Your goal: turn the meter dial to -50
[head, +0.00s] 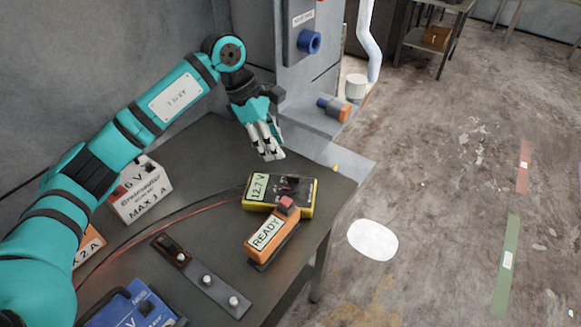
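A yellow-edged meter (305,197) lies on the dark bench top, its display reading 12.7 V. Its dark face is small in the picture, and I cannot make out a dial or its setting. My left gripper (271,156) points down just behind the meter, apart from it as far as I can see. Its pale fingers are close together with nothing visible held; whether they are fully shut is unclear. My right gripper is not in view.
An orange READY device (267,236) with a red top sits in front of the meter. A 6 V box (143,191), a blue box (130,306) and a switch strip (207,280) share the bench (215,150). A blue knob (309,42) is on the grey cabinet behind.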

